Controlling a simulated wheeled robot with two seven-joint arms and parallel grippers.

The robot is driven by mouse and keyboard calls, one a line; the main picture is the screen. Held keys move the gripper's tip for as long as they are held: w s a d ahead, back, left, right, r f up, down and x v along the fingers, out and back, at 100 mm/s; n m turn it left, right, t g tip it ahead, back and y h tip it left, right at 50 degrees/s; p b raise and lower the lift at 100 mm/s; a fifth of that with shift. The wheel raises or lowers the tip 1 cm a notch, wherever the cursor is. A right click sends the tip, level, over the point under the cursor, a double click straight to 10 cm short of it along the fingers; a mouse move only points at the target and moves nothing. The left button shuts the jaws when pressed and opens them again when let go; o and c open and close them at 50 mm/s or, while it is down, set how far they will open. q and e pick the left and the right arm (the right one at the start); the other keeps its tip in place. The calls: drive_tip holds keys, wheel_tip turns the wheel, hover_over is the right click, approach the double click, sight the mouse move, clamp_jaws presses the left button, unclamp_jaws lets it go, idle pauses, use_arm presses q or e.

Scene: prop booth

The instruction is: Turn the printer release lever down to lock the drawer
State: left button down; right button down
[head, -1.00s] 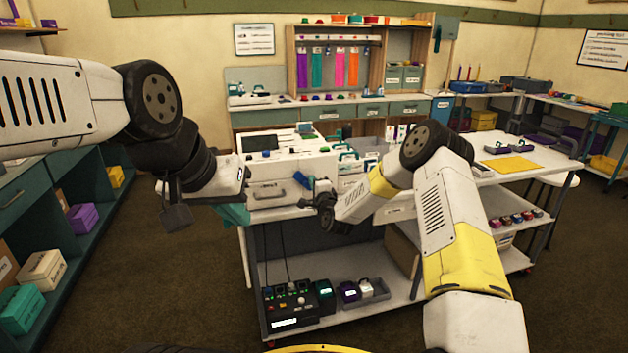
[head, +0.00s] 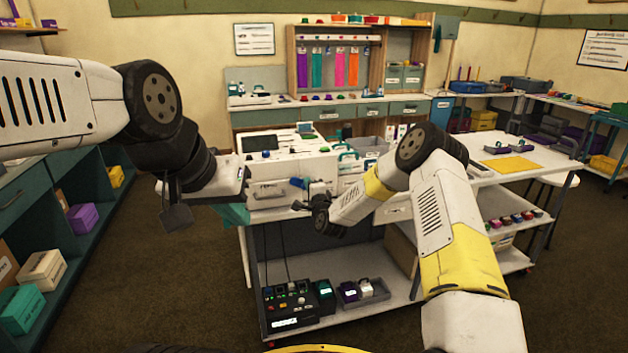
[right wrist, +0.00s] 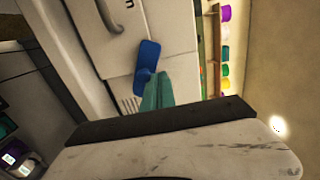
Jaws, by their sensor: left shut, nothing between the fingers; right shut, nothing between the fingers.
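The white printer (head: 285,165) stands on the workbench, with a drawer on its front. The blue release lever (right wrist: 147,62) shows in the right wrist view, on the pale front beside the grey drawer handle (right wrist: 110,16); it shows small in the head view (head: 298,183). My right gripper (right wrist: 157,92) is shut and empty, its teal fingertips overlapping one end of the lever; I cannot tell if they touch. In the head view its dark wrist hides part of the printer front. My left gripper (head: 233,214) is shut and empty, left of the printer near the bench edge.
Grey trays (head: 370,147) and small items stand right of the printer. A black control box (head: 290,303) and small boxes sit on the lower shelf. A shelf unit (head: 75,200) lines the left side. The floor between it and the bench is clear.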

drive_tip(key=shift+a+f, duration=0.1)
drive_tip(key=shift+a, duration=0.1)
drive_tip(key=shift+s+a+f, duration=0.1)
drive_tip(key=shift+a+f, duration=0.25)
idle(0.4)
drive_tip(key=shift+s, duration=0.15)
drive_tip(key=v, duration=0.7)
idle(0.4)
